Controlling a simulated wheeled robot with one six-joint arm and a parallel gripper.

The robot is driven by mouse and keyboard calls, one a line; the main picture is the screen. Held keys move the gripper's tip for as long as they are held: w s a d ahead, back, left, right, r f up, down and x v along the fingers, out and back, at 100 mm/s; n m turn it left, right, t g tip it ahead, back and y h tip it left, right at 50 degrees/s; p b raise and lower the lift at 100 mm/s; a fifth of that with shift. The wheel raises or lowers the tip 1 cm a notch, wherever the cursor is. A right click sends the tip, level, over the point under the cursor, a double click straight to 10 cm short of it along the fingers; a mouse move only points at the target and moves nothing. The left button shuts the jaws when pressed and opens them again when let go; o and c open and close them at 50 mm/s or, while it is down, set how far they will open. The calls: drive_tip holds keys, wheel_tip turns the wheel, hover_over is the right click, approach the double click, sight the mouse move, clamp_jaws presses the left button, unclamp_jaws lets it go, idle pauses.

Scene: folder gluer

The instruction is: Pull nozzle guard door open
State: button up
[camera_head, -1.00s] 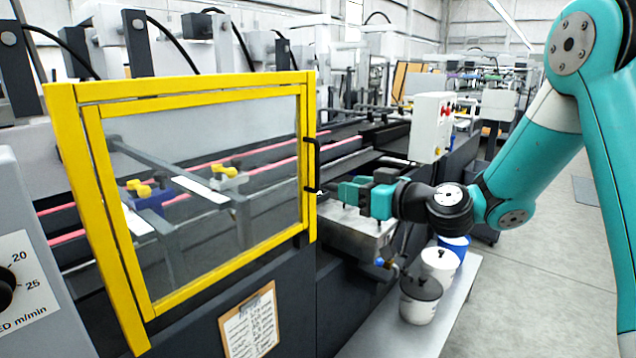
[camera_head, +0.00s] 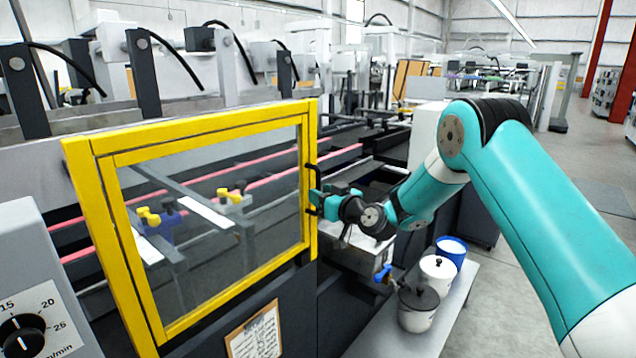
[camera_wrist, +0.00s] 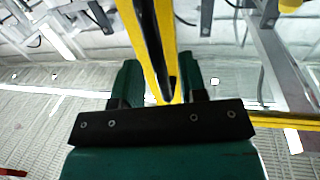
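The nozzle guard door (camera_head: 207,128) is a clear panel in a yellow frame at the left of the head view. It sits within its outer yellow frame and looks closed. Its black upright handle (camera_head: 310,190) is on the right edge of the door. My gripper (camera_head: 318,201) is at the handle, coming from the right. In the wrist view, my gripper (camera_wrist: 158,75) has its two green fingers apart. The black handle bar (camera_wrist: 149,38) and yellow frame show between them, with gaps visible on both sides. Whether a finger touches the handle I cannot tell.
A grey dial panel (camera_head: 45,285) stands at the lower left. A clipboard (camera_head: 253,332) hangs below the door. Several tubs, one a white tub (camera_head: 437,272), stand on a low bench (camera_head: 385,340) below my arm. Open floor (camera_head: 570,160) lies to the right.

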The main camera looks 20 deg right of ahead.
drive_tip(key=shift+x, duration=0.9)
drive_tip(key=shift+c, duration=0.2)
clamp_jaws()
